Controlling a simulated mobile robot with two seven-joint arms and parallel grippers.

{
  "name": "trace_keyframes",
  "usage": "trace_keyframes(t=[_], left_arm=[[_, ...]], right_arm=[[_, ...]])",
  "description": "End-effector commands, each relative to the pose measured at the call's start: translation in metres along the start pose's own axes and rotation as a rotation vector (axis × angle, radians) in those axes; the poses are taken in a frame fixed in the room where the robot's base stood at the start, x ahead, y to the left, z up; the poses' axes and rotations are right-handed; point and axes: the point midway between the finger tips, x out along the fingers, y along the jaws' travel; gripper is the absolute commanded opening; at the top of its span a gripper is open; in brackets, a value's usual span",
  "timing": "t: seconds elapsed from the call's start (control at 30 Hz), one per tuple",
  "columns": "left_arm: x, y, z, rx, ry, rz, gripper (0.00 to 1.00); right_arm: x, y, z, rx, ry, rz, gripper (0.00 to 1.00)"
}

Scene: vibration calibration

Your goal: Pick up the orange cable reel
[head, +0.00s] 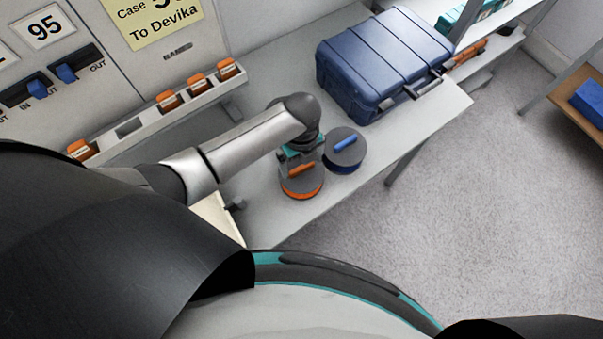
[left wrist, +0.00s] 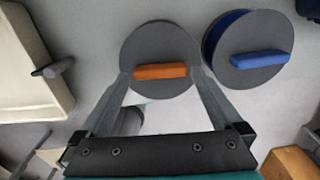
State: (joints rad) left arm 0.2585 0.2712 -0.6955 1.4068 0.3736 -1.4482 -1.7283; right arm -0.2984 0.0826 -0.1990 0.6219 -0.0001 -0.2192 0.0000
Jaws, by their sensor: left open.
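The orange cable reel (head: 303,186) is a round disc with a grey top, an orange rim and an orange handle bar; it lies on the grey table. My left gripper (head: 300,163) is over it, pointing down. In the left wrist view the reel's grey top (left wrist: 160,45) shows between and beyond the open fingers of the left gripper (left wrist: 161,76). The fingertips are at the two ends of the orange handle; I cannot tell if they touch it. The blue cable reel (head: 343,155) stands right beside it, with a blue handle (left wrist: 260,60). My right gripper is not in view.
A blue case (head: 375,60) stands on the table (head: 420,125) behind the reels. A panel with a rail of orange-topped pieces (head: 170,101) is at the left. A cream box (head: 215,215) is at the table's near left. The table's right part is clear.

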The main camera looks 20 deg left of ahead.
Motion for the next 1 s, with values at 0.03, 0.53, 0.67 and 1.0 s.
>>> trace_keyframes(t=[0.03,0.53,0.67,1.0], left_arm=[[0.0061,0.0003,-0.0007,0.0,0.002,0.001,1.0],[0.0112,0.0004,-0.0002,0.0,0.0,0.0,0.83],[0.0112,0.0005,-0.0002,0.0,0.0,0.0,0.69],[0.011,0.0005,-0.0001,0.0,0.0,0.0,0.3]], right_arm=[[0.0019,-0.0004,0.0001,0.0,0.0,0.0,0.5],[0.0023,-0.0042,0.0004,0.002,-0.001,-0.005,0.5],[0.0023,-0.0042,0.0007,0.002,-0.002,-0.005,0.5],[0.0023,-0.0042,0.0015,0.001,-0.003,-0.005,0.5]])
